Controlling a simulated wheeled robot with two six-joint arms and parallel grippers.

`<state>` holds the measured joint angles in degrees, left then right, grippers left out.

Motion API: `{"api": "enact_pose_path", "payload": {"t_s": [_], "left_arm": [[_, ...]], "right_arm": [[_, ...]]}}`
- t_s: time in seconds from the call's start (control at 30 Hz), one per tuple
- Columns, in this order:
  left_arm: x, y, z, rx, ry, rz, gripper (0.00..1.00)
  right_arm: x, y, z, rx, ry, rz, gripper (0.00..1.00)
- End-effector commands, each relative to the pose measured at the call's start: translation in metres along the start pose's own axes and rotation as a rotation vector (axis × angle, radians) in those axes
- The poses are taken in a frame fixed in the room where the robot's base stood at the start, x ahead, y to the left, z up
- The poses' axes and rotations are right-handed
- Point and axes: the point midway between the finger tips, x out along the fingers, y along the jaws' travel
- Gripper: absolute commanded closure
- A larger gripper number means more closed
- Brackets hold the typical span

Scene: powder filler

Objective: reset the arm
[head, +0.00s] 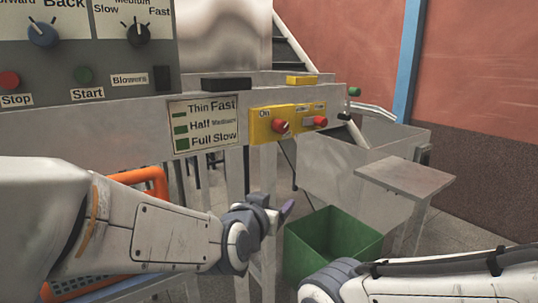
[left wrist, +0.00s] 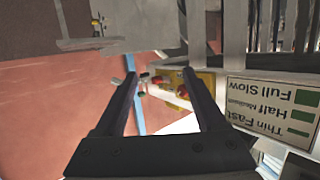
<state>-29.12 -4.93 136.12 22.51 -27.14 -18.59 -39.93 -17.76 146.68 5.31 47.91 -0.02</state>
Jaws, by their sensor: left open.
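My left arm reaches in from the left in the head view, and its gripper (head: 284,213) is in front of the machine's frame, below the yellow switch box (head: 262,128). In the left wrist view my left gripper (left wrist: 160,76) is open, its two dark fingers apart with nothing between them. The yellow switch box (left wrist: 205,78) with red knobs shows beyond the fingers there, partly hidden by one of them. My right arm shows at the lower right of the head view; its gripper is out of the picture.
A green bin (head: 335,240) stands on the floor right of my left gripper. A grey shelf (head: 405,178) sticks out at the right. A control panel (head: 85,55) with two dials is at the upper left, and an orange crate (head: 150,183) is partly behind my left arm.

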Motion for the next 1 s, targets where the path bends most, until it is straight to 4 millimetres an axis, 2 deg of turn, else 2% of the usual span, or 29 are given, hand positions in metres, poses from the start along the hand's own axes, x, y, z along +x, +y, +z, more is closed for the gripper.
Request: {"api": "enact_pose_path", "payload": {"t_s": [0.03,0.1,0.23,0.3,0.4,0.6,0.67,0.7,0.87,1.0], "left_arm": [[-0.010,0.019,0.024,0.003,-0.102,0.067,0.28],[-0.029,0.040,0.061,0.010,-0.263,0.148,0.28],[-0.077,0.064,0.125,0.042,-0.560,0.253,0.28],[-0.106,0.069,0.153,0.065,-0.704,0.284,0.28],[-0.145,0.068,0.184,0.101,-0.881,0.305,0.28],[-0.217,0.051,0.224,0.177,-1.176,0.293,0.28],[-0.238,0.043,0.232,0.205,-1.259,0.279,0.28],[-0.239,0.044,0.210,0.198,-1.247,0.280,0.28],[-0.248,0.043,0.176,0.196,-1.244,0.281,0.28],[-0.258,0.043,0.139,0.196,-1.243,0.281,0.28]], "right_arm": [[0.000,0.000,0.000,0.000,0.000,0.000,0.19],[0.000,0.000,0.000,0.000,0.000,0.000,0.19],[0.000,0.000,0.000,0.000,0.000,0.000,0.19],[0.000,0.000,0.000,0.000,0.000,0.000,0.19],[0.000,0.000,0.000,0.000,0.000,0.000,0.19],[0.000,0.000,0.000,0.000,0.000,0.000,0.19],[0.000,0.000,0.000,0.000,0.000,0.000,0.19],[-0.021,-0.002,-0.001,0.000,-0.001,0.000,0.19],[-0.057,-0.004,-0.003,0.000,0.001,0.000,0.19],[-0.095,-0.007,-0.005,0.000,0.000,0.000,0.19]]}}
